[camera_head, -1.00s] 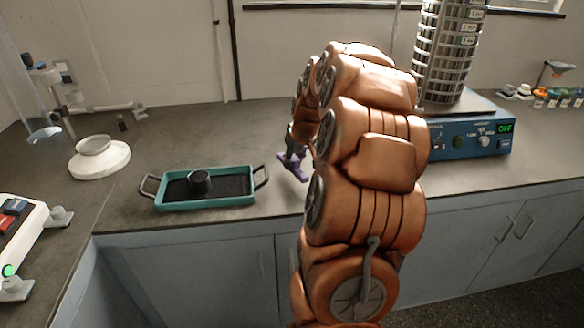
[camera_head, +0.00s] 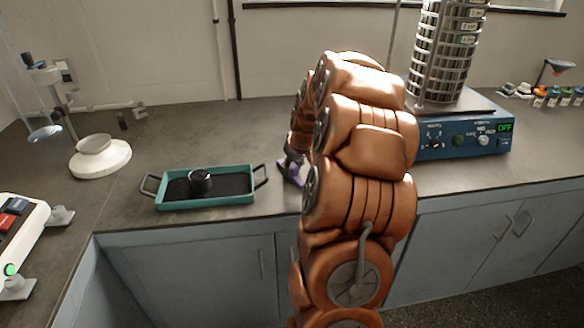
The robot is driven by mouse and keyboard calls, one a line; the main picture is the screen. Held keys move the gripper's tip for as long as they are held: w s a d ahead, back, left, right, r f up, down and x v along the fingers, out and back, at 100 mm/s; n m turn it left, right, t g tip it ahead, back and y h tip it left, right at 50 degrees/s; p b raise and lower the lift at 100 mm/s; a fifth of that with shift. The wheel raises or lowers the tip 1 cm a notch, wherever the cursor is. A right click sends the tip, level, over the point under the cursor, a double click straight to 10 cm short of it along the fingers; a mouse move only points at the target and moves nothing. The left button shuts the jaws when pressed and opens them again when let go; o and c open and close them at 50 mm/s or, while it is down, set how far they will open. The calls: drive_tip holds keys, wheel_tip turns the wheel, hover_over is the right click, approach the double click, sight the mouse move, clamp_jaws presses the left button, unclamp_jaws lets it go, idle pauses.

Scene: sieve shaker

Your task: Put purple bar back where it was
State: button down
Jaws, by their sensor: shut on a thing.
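The purple bar (camera_head: 290,171) shows just left of my arm, low over the counter and right of the teal tray. My gripper (camera_head: 292,160) is shut on it, mostly hidden behind my copper arm. Only a small part of the bar shows, and I cannot tell whether it touches the counter. The sieve shaker (camera_head: 461,138) stands at the right with a blue base reading OFF and a tall sieve stack (camera_head: 447,50) on top.
The teal tray (camera_head: 207,206) with a black mat holds a small dark cup (camera_head: 200,181). A white stand with a bowl (camera_head: 100,158) is at the left, and a white switch box (camera_head: 20,230) at the lower left. Small coloured bottles (camera_head: 552,100) stand at the far right.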

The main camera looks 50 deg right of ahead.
drive_tip(key=c, duration=0.9)
unclamp_jaws()
drive_tip(key=shift+f, duration=0.1)
drive_tip(key=shift+r, duration=0.4)
drive_tip(key=v, duration=1.1)
drive_tip(key=shift+s+r+b, duration=0.2)
drive_tip(key=shift+r+b, duration=0.05)
drive_tip(key=shift+b, duration=0.15)
